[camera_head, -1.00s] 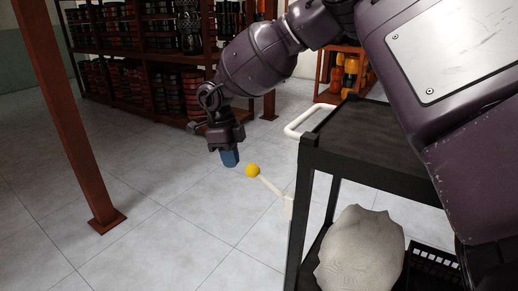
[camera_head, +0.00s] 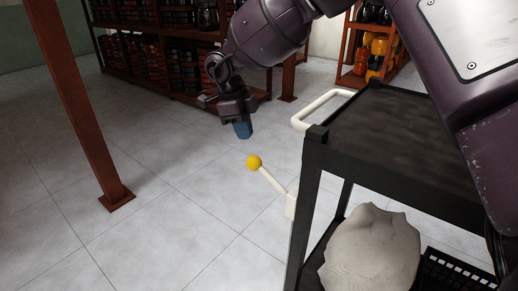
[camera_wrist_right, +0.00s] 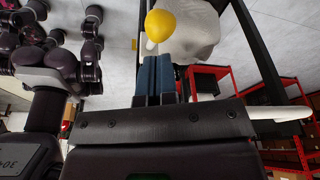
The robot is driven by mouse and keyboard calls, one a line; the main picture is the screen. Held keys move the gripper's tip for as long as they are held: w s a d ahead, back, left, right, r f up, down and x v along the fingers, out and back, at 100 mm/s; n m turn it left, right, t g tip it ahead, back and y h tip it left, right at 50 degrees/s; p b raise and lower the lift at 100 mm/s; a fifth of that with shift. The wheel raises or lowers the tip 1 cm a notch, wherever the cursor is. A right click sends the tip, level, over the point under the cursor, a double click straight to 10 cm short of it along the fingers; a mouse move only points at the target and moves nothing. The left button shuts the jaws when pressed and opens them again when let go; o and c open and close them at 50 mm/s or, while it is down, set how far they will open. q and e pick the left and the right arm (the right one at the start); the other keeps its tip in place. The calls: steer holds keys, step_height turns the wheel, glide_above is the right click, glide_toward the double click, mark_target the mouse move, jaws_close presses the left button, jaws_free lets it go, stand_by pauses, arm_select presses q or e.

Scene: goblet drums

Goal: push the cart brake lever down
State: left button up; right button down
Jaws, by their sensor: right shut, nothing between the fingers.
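The cart's brake lever (camera_head: 272,180) is a thin white rod with a yellow ball knob (camera_head: 254,162) at its end. It slants up and left from a white mount on the black cart's near leg. My right gripper (camera_head: 244,131) points down with its blue fingertips above and slightly left of the knob, apart from it in the head view. The gripper is shut with nothing in it. In the right wrist view the yellow knob (camera_wrist_right: 160,26) shows just beyond the closed blue fingers (camera_wrist_right: 158,75); whether they touch cannot be told there.
The black cart (camera_head: 400,140) has a white handle (camera_head: 325,108), and a pale lumpy sack (camera_head: 370,250) and black crate (camera_head: 455,275) on its lower shelf. A rust-red post (camera_head: 75,110) stands at left. Shelves of drums (camera_head: 160,50) stand behind. The floor left of the cart is clear.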

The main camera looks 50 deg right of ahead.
mark_target(252, 156)
stand_by(0.4)
steer(key=shift+x, duration=3.55)
